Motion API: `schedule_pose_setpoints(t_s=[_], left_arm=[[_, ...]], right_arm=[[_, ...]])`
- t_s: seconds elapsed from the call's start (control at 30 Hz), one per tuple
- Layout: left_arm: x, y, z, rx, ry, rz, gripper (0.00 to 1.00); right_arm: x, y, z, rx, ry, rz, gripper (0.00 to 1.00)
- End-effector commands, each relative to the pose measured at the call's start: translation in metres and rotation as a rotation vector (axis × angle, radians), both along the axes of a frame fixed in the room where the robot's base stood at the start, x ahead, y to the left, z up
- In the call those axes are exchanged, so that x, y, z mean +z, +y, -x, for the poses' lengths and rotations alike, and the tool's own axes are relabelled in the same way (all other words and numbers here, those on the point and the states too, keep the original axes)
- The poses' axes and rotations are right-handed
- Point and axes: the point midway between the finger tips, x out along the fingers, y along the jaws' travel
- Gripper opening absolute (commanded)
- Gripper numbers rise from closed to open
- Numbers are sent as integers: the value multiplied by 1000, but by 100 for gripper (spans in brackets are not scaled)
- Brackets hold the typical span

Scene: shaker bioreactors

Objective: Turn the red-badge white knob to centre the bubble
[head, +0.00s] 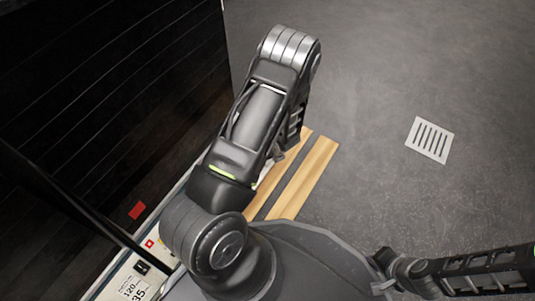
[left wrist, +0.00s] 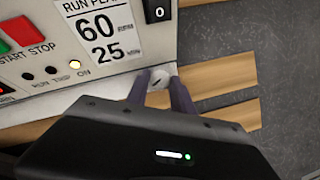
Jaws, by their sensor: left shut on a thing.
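In the left wrist view, a small white knob (left wrist: 160,82) with a dark mark on its face sits at the lower corner of a cream control panel (left wrist: 110,62). My left gripper (left wrist: 160,78) is shut on this knob, one finger on each side. No red badge shows on the visible part of the knob, and no bubble level can be made out. In the head view my own left arm hides the left gripper and the knob. My right arm enters at the lower right; its gripper end (head: 384,272) is small and its jaws are unclear.
Wooden slats (head: 306,178) lie beside the machine. A dark cabinet (head: 100,90) stands at left.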

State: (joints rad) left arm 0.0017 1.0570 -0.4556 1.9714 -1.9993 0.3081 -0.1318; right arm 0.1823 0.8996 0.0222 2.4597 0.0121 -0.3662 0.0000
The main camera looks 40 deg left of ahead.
Motion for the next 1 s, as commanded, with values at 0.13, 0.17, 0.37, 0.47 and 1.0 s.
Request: schedule_pose_setpoints(t_s=[0.13,0.17,0.37,0.47,1.0], left_arm=[[0,0,1,-39,1,1,0],[0,0,1,-43,1,1,0],[0,0,1,-55,0,0,0],[0,0,1,-55,0,0,0],[2,0,1,-55,0,0,37]], right_arm=[[0,0,0,0,0,0,0],[0,0,0,0,0,0,0],[0,0,0,0,0,0,0],[0,0,0,0,0,0,0],[2,0,0,0,0,0,0]])
